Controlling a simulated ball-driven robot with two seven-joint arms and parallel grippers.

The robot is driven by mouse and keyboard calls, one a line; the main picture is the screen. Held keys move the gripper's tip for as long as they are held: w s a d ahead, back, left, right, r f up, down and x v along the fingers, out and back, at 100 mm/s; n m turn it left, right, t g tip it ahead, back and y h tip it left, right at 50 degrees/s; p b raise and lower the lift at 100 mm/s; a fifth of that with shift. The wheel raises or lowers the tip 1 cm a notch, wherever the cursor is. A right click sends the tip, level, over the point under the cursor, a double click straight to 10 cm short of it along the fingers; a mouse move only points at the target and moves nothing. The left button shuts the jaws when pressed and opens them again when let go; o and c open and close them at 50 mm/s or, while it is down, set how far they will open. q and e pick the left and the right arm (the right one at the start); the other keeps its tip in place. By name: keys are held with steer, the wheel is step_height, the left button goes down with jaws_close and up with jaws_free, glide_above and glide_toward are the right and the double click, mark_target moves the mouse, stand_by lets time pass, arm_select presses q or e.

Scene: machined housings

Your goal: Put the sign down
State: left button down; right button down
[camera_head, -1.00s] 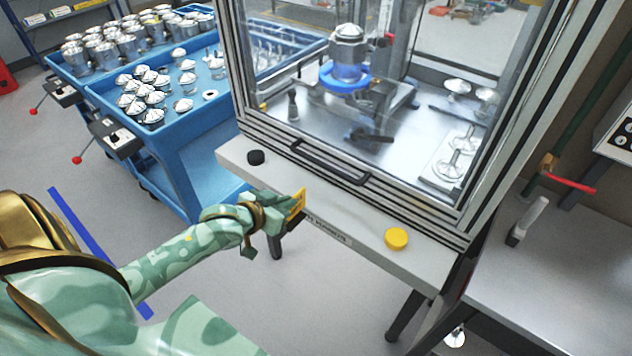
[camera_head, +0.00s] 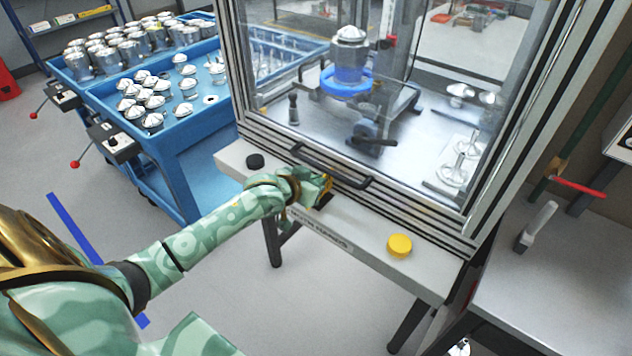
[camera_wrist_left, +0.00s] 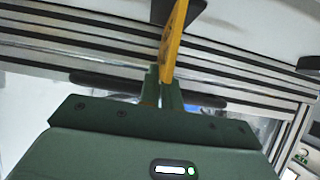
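The sign is a thin yellow plate (camera_head: 327,186) at the front ledge (camera_head: 366,235) of the glass-fronted machine, between a black button and a yellow button. In the left wrist view the yellow plate (camera_wrist_left: 173,42) stands edge-on between my fingers, with a dark piece at its far end. My left gripper (camera_head: 318,188) is closed around the sign, just in front of the door handle. It also shows in the left wrist view (camera_wrist_left: 165,82). The hand hides much of the sign in the head view, and I cannot tell whether the sign touches the ledge. My right gripper is out of view.
The black button (camera_head: 255,161) and yellow button (camera_head: 399,246) rise from the ledge. The dark door handle (camera_head: 330,168) juts out above it. Blue carts (camera_head: 180,160) with metal parts stand at left. A grey table (camera_head: 560,290) is at right.

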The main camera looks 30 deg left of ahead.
arm_select(q)
steer(key=c, duration=2)
jaws_free()
steer(key=shift+f, duration=0.1)
steer(key=o, duration=0.4)
steer(key=shift+s+r, duration=0.1)
steer(key=shift+r, duration=0.1)
steer(key=p+v, duration=0.4)
steer(key=v, duration=0.7)
steer(key=shift+s, duration=0.35)
steer(key=shift+a, duration=0.15)
